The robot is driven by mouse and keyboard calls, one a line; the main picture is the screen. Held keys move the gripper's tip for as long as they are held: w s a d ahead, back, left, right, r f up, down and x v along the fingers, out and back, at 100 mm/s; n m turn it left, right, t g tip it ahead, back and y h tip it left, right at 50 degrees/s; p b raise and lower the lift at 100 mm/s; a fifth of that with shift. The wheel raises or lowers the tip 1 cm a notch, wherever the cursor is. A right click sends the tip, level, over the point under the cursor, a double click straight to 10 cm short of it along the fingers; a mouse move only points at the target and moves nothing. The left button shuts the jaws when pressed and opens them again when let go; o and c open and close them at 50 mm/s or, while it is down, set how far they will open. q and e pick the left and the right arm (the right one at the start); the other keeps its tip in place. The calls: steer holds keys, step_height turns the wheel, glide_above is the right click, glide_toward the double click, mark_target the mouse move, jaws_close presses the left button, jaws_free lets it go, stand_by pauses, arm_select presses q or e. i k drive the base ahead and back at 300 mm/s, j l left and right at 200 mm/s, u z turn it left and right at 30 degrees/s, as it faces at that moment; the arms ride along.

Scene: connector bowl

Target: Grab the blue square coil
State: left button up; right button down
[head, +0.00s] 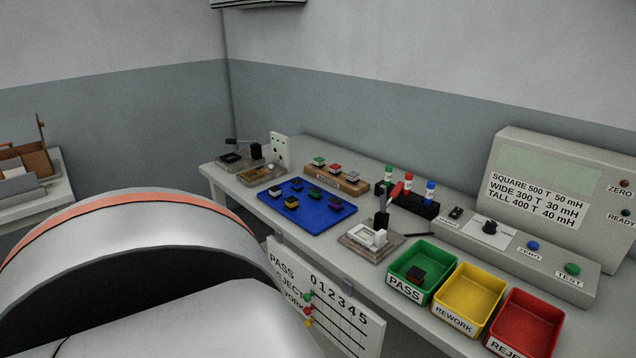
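Several small coils lie on a blue mat (318,219) on the bench. The one at the mat's left corner looks blue with a pale top, and I take it for the blue square coil (274,191); it is small and its exact shape is hard to tell. Near it are a yellow coil (291,202), a green coil (315,194), a purple coil (335,203) and a dark coil (297,183). Neither of my grippers shows in the head view.
A wooden rack (352,187) with coils stands behind the mat. A white-topped fixture (367,238) stands right of it. Green (440,262), yellow (468,296) and red (526,322) bins line the front right. A tester (552,190) stands behind. My own body fills the lower left.

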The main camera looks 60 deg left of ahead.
mark_target(297, 184)
steer(key=k+j+z, duration=0.15)
steer(key=j, duration=0.15)
steer(key=j+z, duration=0.1)
steer(key=j, duration=0.2)
steer(key=k+j+z, duration=0.15)
steer(key=j, duration=0.15)
steer(key=k+j, duration=0.15)
steer(key=j, duration=0.2)
steer(key=k+j+z, duration=0.1)
steer(key=j, duration=0.3)
steer(key=k+j, duration=0.4)
steer(key=j, duration=0.3)
steer(key=k+j+z, duration=0.1)
steer(key=j, duration=0.25)
steer(key=k, duration=0.1)
